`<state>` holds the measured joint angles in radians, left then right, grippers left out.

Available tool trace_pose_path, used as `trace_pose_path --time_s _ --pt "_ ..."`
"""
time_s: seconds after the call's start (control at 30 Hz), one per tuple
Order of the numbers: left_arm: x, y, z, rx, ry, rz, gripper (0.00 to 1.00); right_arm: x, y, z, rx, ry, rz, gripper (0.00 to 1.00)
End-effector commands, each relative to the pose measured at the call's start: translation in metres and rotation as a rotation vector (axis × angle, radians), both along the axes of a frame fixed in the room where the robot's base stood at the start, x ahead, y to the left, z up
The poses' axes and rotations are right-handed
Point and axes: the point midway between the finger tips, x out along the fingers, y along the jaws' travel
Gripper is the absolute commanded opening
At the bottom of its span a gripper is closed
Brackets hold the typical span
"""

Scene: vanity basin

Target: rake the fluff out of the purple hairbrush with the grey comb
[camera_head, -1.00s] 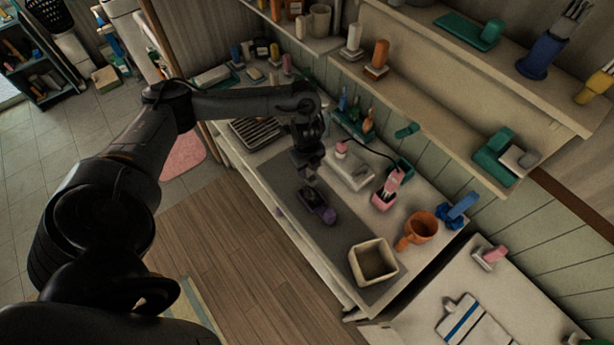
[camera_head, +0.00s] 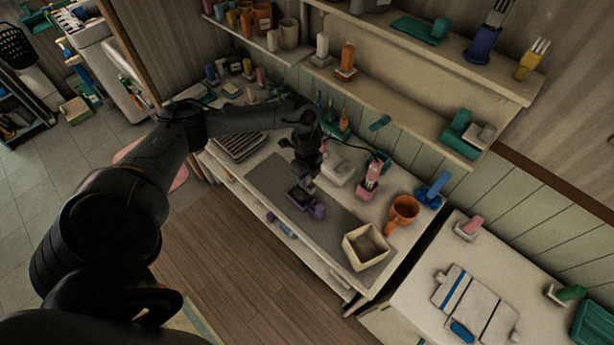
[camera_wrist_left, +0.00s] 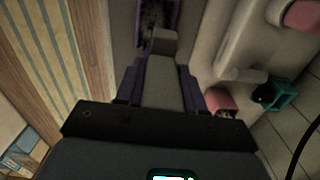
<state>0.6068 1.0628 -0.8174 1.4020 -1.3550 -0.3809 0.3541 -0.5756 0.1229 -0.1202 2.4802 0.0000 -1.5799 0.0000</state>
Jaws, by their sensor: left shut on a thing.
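The purple hairbrush (camera_head: 317,211) lies on the dark grey mat (camera_head: 276,181) on the counter, with a dark patch on its head. Its purple rim and dark, fuzzy face also show at the top of the left wrist view (camera_wrist_left: 172,15). My left gripper (camera_head: 304,176) is low over the mat, right by the brush head. It is shut on the grey comb (camera_wrist_left: 163,85), which sits between the fingers and points towards the brush. I cannot tell whether the comb touches the bristles. My right gripper is not in view.
An open cream box (camera_head: 366,246) stands on the mat's near right end. An orange cup (camera_head: 404,211), a pink holder (camera_head: 368,181) and a white soap-like block (camera_head: 336,171) stand behind. A ribbed dark tray (camera_head: 240,146) lies left. Shelves hang above the back.

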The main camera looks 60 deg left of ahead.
Motion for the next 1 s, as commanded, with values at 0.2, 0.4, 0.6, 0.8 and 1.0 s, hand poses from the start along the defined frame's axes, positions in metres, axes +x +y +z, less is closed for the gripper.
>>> trace_pose_path --time_s 0.2,0.4,0.6,0.8,1.0 --pt "0.0 0.0 -0.004 0.0 0.001 -0.001 0.0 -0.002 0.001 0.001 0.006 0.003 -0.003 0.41" --pt "0.0 0.0 -0.019 0.0 0.001 0.0 0.0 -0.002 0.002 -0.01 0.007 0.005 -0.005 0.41" --pt "-0.001 0.0 -0.041 0.0 0.002 0.001 0.0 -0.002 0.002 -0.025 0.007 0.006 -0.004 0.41" --pt "0.0 0.0 -0.046 0.0 0.0 -0.001 0.0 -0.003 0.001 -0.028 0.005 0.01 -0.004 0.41" --pt "0.0 -0.001 -0.05 0.0 0.0 -0.001 0.0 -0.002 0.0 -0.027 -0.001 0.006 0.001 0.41"
